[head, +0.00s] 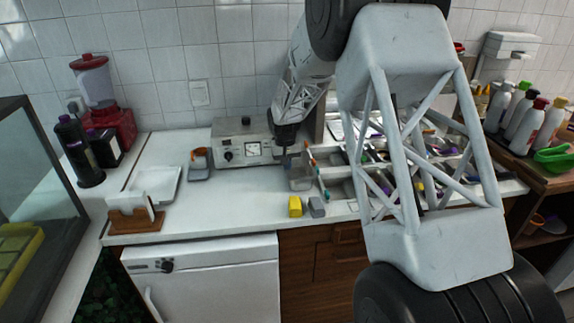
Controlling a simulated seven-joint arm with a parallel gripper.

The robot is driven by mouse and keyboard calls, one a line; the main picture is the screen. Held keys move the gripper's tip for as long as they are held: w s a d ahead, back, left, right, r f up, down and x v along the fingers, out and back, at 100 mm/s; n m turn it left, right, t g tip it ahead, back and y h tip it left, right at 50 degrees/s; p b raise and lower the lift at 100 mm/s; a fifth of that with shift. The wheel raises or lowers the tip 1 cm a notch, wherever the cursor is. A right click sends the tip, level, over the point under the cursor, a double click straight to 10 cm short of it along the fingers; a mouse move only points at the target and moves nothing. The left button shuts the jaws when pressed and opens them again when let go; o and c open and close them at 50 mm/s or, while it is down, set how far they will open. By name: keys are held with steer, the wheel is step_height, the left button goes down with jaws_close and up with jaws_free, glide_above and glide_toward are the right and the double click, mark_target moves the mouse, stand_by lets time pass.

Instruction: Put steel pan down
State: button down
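My gripper (286,160) points down at the end of my arm, over the white counter in front of the grey machine. It is small and dark here, and I cannot tell whether its fingers are open or shut. A small steel pan (300,180) is just below and right of the gripper, at the left end of a group of steel pans (341,188). I cannot tell whether the gripper touches it or whether the pan rests on the counter. My arm hides much of the pan group.
A yellow block (295,206) and a grey block (317,207) sit near the front edge. The grey machine (242,143) stands at the wall. A white tray (157,184) and a wooden holder (133,221) are left. The counter (235,202) between is clear. Bottles (525,124) stand right.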

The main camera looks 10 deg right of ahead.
steer(key=shift+f, duration=0.1)
steer(key=c, duration=1.4)
jaws_free()
steer(key=shift+o, duration=0.2)
step_height(320, 180, up, 12)
steer(key=shift+a, duration=0.4)
